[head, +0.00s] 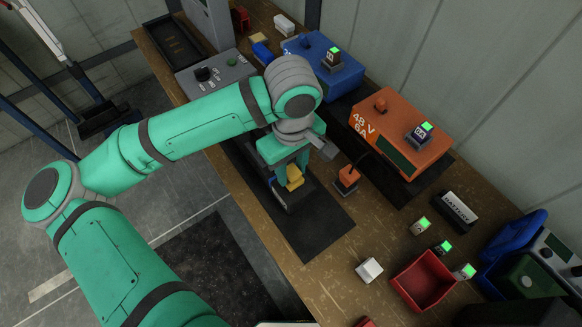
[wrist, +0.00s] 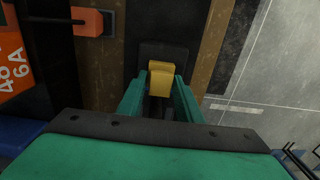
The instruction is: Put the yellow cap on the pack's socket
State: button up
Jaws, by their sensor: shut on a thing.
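The yellow cap (head: 294,180) is between the fingers of my gripper (head: 289,168), which is shut on it. In the wrist view the cap (wrist: 161,76) shows between the two green fingertips (wrist: 160,86). A dark block (head: 290,203), apparently the pack, is on the dark mat directly below the cap. It also shows in the wrist view (wrist: 163,52), just beyond the cap. Its socket is hidden by the cap and gripper, so I cannot tell whether the cap touches it.
An orange 48 V charger (head: 400,130) and a blue charger (head: 322,66) stand at the back. An orange plug (head: 347,177) on a cable is right of my gripper. A red bin (head: 424,281), white block (head: 369,269) and "BATTERY" block (head: 456,211) lie at right.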

jog(key=shift+f, duration=0.15)
jog(key=o, duration=1.1)
jog(key=shift+s, duration=0.1)
jog(key=r, duration=1)
jog(key=shift+w+d, duration=0.1)
jog(key=shift+w, duration=0.1)
notch_tip(320, 180, up, 7)
jog(key=shift+s+f, duration=0.1)
jog(key=shift+s, duration=0.05)
dwell(0.4)
